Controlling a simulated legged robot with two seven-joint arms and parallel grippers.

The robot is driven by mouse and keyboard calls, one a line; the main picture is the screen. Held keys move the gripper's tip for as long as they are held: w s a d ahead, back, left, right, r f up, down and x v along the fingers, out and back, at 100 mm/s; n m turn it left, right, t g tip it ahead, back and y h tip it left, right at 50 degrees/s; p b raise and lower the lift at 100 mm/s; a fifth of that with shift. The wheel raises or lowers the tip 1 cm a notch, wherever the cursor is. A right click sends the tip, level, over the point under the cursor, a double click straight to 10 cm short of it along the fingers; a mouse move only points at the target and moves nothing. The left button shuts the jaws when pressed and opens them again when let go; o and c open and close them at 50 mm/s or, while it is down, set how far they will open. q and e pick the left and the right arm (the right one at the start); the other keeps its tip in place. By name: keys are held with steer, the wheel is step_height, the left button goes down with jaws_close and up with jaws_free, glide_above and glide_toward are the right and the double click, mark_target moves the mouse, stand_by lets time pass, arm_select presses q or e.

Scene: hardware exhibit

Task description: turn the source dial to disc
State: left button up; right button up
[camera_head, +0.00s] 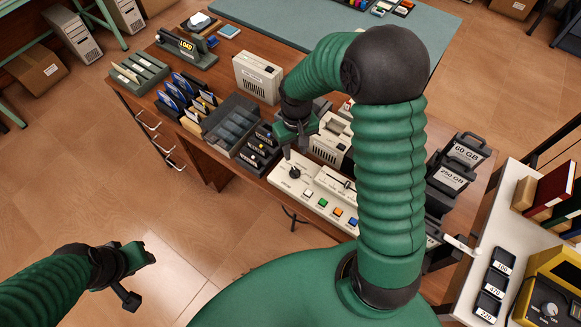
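A cream control panel (313,192) lies on the wooden desk. A black round dial (295,173) sits near its left end; its labels are too small to read. A slider and a row of coloured buttons (322,203) are also on the panel. My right gripper (296,150) hangs over the panel, just above and behind the dial in the picture. Its fingers point down and look apart, with nothing between them; I see no contact with the dial. My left gripper (139,279) is open and empty, over the floor at lower left.
A cream box (258,77) and another vented box (330,141) stand behind the panel. A dark case (231,125) and disc racks (187,96) are to the left. Black drives (459,163) stand to the right. My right arm hides part of the desk.

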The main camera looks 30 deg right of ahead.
mark_target(295, 170)
steer(key=f, duration=1.2)
steer(key=shift+w+d, duration=0.2)
steer(key=shift+d, duration=0.15)
steer(key=shift+a, duration=0.15)
steer(key=shift+a, duration=0.1)
steer(key=shift+c, duration=0.2)
steer(key=shift+c, duration=1.2)
jaws_close()
